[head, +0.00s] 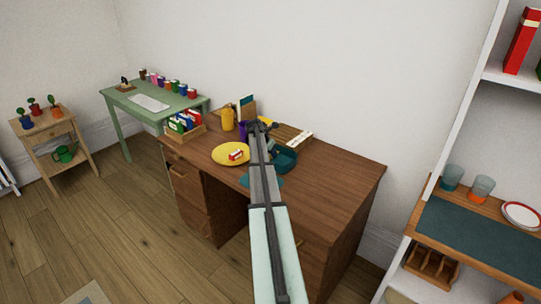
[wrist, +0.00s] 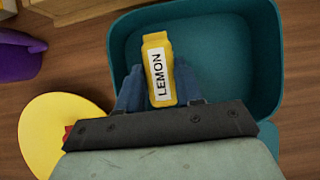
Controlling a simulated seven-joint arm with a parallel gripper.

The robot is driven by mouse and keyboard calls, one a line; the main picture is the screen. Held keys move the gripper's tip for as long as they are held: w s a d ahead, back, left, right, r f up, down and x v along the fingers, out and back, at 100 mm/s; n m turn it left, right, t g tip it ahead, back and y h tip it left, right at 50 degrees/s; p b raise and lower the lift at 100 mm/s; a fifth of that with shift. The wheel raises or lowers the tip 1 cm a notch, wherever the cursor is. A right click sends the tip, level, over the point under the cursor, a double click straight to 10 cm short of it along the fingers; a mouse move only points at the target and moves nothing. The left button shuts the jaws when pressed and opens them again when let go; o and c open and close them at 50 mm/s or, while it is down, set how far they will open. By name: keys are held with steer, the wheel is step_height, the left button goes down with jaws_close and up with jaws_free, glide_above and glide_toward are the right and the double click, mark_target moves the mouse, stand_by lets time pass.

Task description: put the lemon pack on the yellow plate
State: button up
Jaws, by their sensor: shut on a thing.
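The lemon pack (wrist: 158,62) is a yellow pack with a white label reading LEMON. My gripper (wrist: 159,82) is shut on it, with one blue finger on each side. In the wrist view the pack is over the teal bin (wrist: 240,30); I cannot tell how far above its floor. The yellow plate (head: 222,158) lies on the desk left of the bin (head: 288,156), with a small red and white item (head: 236,155) on it. Its edge also shows in the wrist view (wrist: 40,130). In the head view my arm hides the pack.
On the brown desk (head: 335,178), a yellow jug (head: 228,120) and a purple object (head: 243,127) stand behind the plate. A box of coloured packs (head: 186,125) is at the desk's left end. The desk's right side is clear.

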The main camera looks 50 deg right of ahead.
step_height(320, 180, up, 9)
steer(key=shift+w+f, duration=0.1)
steer(key=shift+f, duration=0.05)
steer(key=w+a+r+n, duration=0.1)
steer(key=w+a+r, duration=0.1)
steer(key=w+a, duration=0.45)
steer(key=w+a+r+n, duration=0.15)
steer(key=w+a, duration=0.25)
steer(key=w, duration=0.6)
steer(key=f, duration=0.3)
steer(key=s+f+m, duration=0.1)
steer(key=f, duration=0.2)
steer(key=f+m, duration=0.1)
steer(key=f, duration=0.2)
steer(key=shift+s+d+f+m, duration=0.15)
steer(key=shift+d+m, duration=0.1)
steer(key=shift+d, duration=0.05)
steer(key=shift+f, duration=0.15)
steer(key=o, duration=1)
